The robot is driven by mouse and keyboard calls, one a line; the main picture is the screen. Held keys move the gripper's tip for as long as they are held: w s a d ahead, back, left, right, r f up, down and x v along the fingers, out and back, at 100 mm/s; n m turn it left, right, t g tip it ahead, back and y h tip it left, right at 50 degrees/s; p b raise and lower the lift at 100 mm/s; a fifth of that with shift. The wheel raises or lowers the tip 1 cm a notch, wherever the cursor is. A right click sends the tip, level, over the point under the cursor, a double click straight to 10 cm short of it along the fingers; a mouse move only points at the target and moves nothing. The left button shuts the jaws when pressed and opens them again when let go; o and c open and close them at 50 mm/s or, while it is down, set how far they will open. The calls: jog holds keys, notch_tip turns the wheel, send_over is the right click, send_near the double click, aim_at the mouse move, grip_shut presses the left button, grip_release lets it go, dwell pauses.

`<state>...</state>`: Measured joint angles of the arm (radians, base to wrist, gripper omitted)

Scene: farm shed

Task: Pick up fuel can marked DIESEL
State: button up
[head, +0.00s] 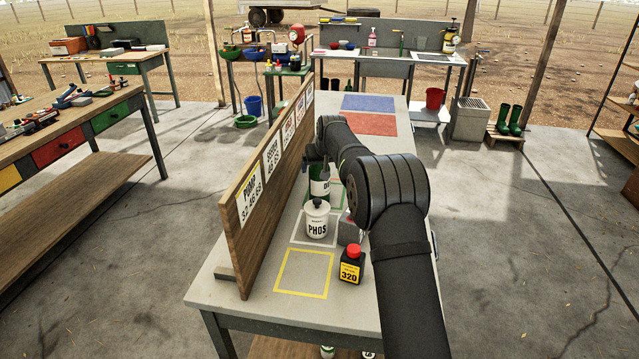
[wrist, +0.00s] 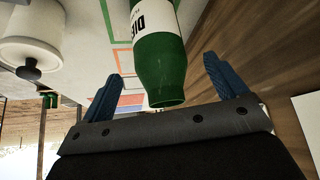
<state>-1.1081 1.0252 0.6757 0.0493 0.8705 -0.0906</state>
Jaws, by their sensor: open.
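The green fuel can (head: 319,188) has a white label and stands on the bench beside the sign board, behind the white PHOS container. Its label is partly covered in the head view. In the wrist view the green can (wrist: 162,72) shows the letters "DIE", with the rest of the word turned out of sight. My gripper (wrist: 163,68) is open, its two blue fingers spread to either side of the can with gaps on both sides. In the head view my arm hides most of the gripper.
The white PHOS container (head: 317,222) stands close in front of the can and shows in the wrist view (wrist: 30,38). A black bottle with a red cap (head: 351,266) is nearer. The wooden sign board (head: 262,190) walls the left side. The yellow-outlined square (head: 304,252) is empty.

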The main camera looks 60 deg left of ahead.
jog(key=shift+x, duration=2.35)
jog(key=shift+w+d, duration=0.1)
jog(key=c, duration=1.6)
jog(key=shift+c, duration=0.3)
jog(key=shift+r, duration=0.15)
